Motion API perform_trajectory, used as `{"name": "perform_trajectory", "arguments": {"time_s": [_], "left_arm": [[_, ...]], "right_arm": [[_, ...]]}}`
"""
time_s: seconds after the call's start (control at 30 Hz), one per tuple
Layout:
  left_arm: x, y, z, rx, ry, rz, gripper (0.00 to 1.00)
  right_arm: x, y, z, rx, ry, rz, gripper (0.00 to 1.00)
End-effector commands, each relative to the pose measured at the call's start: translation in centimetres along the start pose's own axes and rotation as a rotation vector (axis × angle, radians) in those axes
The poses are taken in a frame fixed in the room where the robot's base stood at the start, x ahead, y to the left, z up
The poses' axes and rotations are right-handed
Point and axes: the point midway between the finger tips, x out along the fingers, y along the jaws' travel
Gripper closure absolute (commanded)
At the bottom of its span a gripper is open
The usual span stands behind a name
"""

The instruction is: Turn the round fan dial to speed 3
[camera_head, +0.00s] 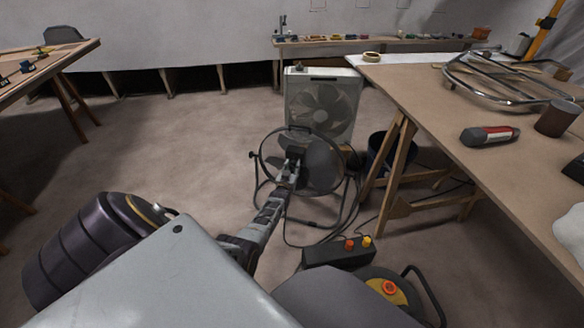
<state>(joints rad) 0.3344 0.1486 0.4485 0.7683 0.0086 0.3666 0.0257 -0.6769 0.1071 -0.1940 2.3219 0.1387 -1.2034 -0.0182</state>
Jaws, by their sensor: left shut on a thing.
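A round floor fan (322,168) with a dark drum and a tubular stand is on the floor in the middle of the head view. My left arm reaches out to it from below. My left gripper (291,163) is at the left part of the fan's face and is shut on what appears to be its dial. The fingers cover the dial, so its pointer and speed marks are hidden. My right gripper is not in view.
A white box fan (322,104) stands close behind the round fan. A workbench (440,105) on trestles is at the right, with a dark bin (385,148) beneath. A black box with coloured buttons (338,255) and cables lie in front. The floor at the left is open.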

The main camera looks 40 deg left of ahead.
Motion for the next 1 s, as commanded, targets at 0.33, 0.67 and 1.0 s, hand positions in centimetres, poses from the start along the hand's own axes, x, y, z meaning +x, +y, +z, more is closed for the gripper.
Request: {"name": "perform_trajectory", "arguments": {"time_s": [0.33, 0.67, 1.0], "left_arm": [[0.02, 0.05, -0.01, 0.065, 0.005, -0.004, 0.89], [0.03, 0.06, -0.05, 0.066, 0.005, -0.004, 0.89], [0.02, 0.04, -0.03, 0.065, 0.005, -0.004, 0.42]], "right_arm": [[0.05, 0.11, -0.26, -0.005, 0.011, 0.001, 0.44], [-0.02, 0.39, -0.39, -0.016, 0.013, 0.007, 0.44], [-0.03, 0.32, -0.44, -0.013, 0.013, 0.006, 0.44]]}}
